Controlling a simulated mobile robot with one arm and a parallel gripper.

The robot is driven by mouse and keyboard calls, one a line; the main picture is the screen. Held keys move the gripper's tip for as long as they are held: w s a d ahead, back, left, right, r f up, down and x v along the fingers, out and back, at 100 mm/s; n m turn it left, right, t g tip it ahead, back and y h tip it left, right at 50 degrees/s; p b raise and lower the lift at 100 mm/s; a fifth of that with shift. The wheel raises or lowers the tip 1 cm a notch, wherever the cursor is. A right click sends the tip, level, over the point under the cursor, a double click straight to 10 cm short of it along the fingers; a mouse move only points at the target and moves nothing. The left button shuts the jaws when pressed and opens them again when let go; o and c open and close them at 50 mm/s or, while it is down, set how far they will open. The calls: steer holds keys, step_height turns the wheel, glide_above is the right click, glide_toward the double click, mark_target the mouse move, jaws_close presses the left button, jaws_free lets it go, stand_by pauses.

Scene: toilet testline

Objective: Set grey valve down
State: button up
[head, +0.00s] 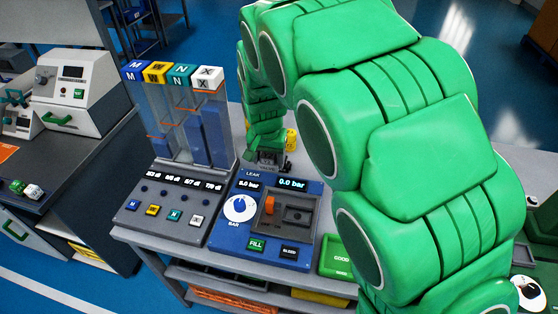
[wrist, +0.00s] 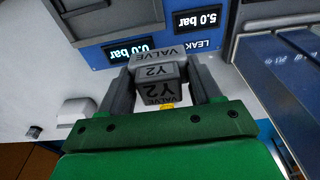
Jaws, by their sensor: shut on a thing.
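The grey valve (wrist: 158,72), a small block marked VALVE and Y2, is between the two fingers of my gripper (wrist: 162,85) in the wrist view. My gripper is shut on it. In the head view my gripper (head: 268,158) is behind the blue LEAK panel (head: 240,183), with the grey valve (head: 266,168) just beyond the panel's back edge. I cannot tell whether the valve touches the bench. Both panel displays show in the wrist view, reading 5.0 bar and 0.0 bar.
A rack of clear columns (head: 185,125) stands left of my gripper. A green GOOD tray (head: 335,257) is to the right. My arm hides much of the right side.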

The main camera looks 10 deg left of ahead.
steer(key=s+d, duration=0.1)
steer(key=d, duration=1.3)
glide_above(307, 172)
steer(key=shift+s+f, duration=0.15)
steer(key=shift+f, duration=2.25)
steer(key=shift+s+f, duration=0.15)
steer(key=shift+f, duration=2.2)
steer(key=shift+w+f, duration=0.15)
steer(key=shift+f, duration=1.5)
steer(key=shift+f, duration=0.1)
steer(key=o, duration=1.2)
steer(key=shift+c, duration=0.2)
